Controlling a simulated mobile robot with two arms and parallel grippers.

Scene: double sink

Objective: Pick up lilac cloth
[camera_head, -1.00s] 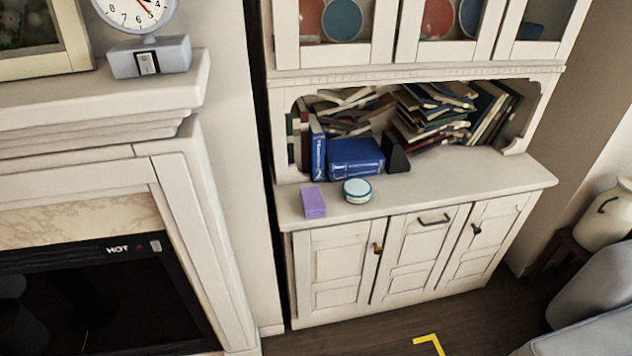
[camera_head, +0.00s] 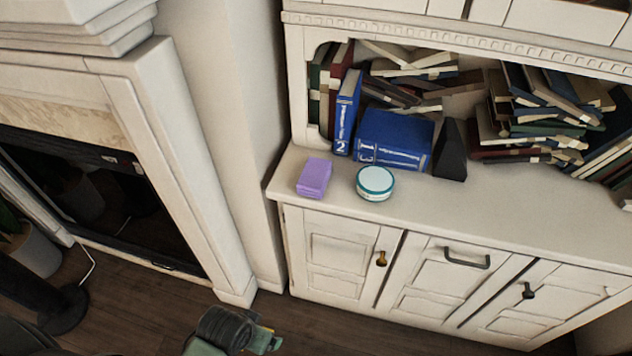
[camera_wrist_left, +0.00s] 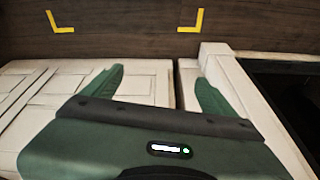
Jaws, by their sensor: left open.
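The lilac cloth (camera_head: 314,177) is a small folded block. It lies on the left end of the white cabinet's counter in the head view. My left gripper (camera_wrist_left: 160,82) is open and empty in the left wrist view, with two green fingers spread apart. In the head view part of my left arm (camera_head: 228,328) shows at the bottom, below and left of the cloth and well apart from it. The cloth does not show in the left wrist view. My right gripper is not in view.
A round teal-and-white tin (camera_head: 375,184) sits just right of the cloth. Blue books (camera_head: 393,139) and a black bookend (camera_head: 451,150) stand behind. The white fireplace surround (camera_head: 172,150) rises at left. The counter's front (camera_head: 480,215) is clear.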

